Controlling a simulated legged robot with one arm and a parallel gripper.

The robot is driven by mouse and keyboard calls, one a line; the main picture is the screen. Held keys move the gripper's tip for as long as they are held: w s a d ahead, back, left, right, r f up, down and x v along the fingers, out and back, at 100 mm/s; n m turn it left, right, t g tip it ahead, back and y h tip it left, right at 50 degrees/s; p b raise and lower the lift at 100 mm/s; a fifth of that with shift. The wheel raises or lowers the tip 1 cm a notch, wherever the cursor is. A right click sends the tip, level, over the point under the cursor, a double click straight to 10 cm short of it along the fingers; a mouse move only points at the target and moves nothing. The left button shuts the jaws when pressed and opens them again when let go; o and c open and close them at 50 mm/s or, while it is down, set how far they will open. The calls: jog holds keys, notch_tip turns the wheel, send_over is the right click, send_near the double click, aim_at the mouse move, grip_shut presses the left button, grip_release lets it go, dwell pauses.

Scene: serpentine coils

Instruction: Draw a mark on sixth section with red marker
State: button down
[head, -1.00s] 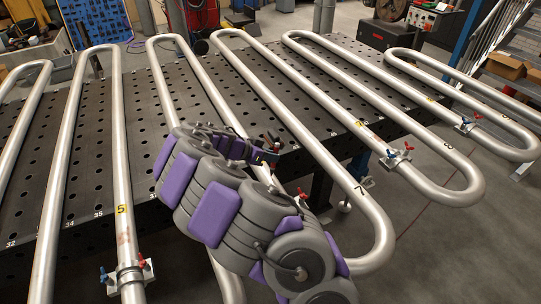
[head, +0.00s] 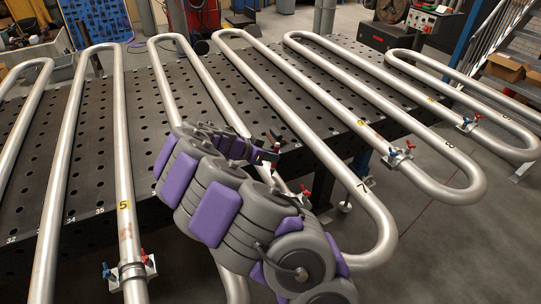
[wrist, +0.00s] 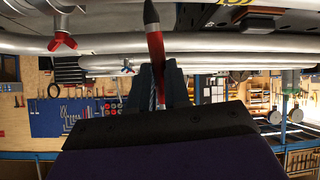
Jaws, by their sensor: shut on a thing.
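My gripper (wrist: 160,82) is shut on a red marker (wrist: 155,45), its dark tip pointing to the top edge of the wrist view. Silver pipe runs pass behind the marker there; whether the tip touches one, I cannot tell. In the head view my gripper (head: 266,155) is small, at the end of my grey and purple arm, over the pipes near the table's front edge. The coil pipe between the sections labelled 5 (head: 124,207) and 7 (head: 364,186) is partly hidden by my arm. No 6 label is readable.
A black perforated table (head: 95,165) carries the silver coils. Valves with red and blue handles sit on the pipes, at the lower left (head: 130,271) and right (head: 398,154). The coil bends overhang the table's front edge. Open floor (head: 440,240) lies at the lower right.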

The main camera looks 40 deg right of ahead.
aim_at(278, 145)
jog(key=shift+d+f, duration=0.15)
jog(key=shift+d, duration=0.2)
jog(key=shift+a+f+b, duration=0.1)
jog(key=shift+a+b, duration=0.45)
jog(key=shift+b, duration=0.25)
dwell(0.4)
jog(key=shift+w+d+r, duration=0.1)
jog(key=shift+w+r, duration=0.05)
jog(key=shift+r, duration=3)
